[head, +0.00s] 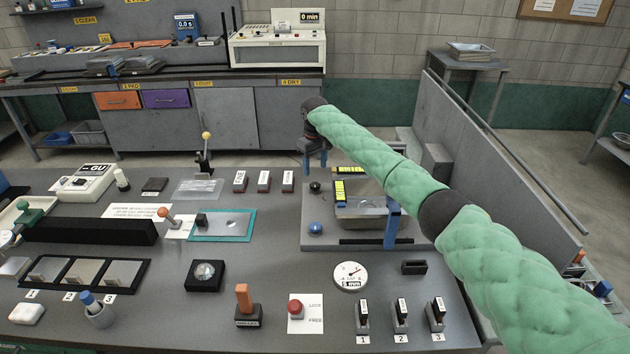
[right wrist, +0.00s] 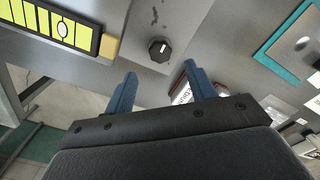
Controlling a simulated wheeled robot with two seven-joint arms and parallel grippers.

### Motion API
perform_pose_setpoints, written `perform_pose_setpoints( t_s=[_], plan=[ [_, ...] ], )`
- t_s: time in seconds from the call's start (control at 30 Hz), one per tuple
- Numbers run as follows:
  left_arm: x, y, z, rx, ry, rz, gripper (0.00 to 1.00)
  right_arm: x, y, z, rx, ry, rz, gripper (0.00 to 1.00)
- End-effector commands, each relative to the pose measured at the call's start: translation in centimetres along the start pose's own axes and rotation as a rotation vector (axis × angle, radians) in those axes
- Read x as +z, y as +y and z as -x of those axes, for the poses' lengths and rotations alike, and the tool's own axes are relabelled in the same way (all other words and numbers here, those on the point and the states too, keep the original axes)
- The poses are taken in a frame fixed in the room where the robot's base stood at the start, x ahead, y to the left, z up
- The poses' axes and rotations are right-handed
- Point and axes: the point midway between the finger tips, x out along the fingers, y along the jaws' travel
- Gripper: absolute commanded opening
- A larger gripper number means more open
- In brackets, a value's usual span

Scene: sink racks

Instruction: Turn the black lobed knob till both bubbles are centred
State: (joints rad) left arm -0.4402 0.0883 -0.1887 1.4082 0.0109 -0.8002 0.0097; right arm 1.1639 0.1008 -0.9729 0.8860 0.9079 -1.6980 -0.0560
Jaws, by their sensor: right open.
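The black lobed knob (head: 315,187) sits at the back left corner of a grey plate on the bench. In the right wrist view the knob (right wrist: 159,49) stands just beyond my fingertips. Two yellow-green bubble vials lie right of it: one along the back (head: 350,170), one upright in the picture (head: 340,191). One vial (right wrist: 62,27) shows in the wrist view with a pale bubble among dark lines; the other bubble is too small to judge. My right gripper (head: 314,166) is open and empty, above and behind the knob, fingers pointing down, apart from it. My left gripper is out of view.
A blue knob (head: 315,228) stands at the plate's left edge, and a blue post (head: 391,226) at its right. Labelled blocks (head: 264,181) and a teal-edged board (head: 221,225) lie to the left. A grey partition (head: 455,130) stands at the right.

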Motion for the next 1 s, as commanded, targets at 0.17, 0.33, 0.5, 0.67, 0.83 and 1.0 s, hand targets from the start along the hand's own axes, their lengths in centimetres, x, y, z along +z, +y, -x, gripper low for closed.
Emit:
perform_pose_setpoints(
  t_s=[0.17,0.33,0.5,0.67,0.83,1.0],
  plan=[
    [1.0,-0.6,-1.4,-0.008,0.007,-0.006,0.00,0.1,0.0,-2.1,0.000,-0.002,0.000,0.55],
    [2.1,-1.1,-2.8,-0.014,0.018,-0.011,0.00,0.1,0.0,-4.3,0.000,-0.002,0.000,0.55],
    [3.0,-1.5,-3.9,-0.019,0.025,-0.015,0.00,0.0,-0.1,-6.0,-0.001,-0.001,0.000,0.55],
    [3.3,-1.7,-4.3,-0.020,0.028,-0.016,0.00,0.0,-0.1,-6.8,0.000,0.000,0.000,0.55],
    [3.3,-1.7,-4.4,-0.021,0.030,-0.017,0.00,0.0,0.0,-6.9,0.000,0.000,0.000,0.55],
    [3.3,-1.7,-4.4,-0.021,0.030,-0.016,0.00,0.0,0.0,-6.9,0.001,0.001,0.000,0.42]
  ],
)
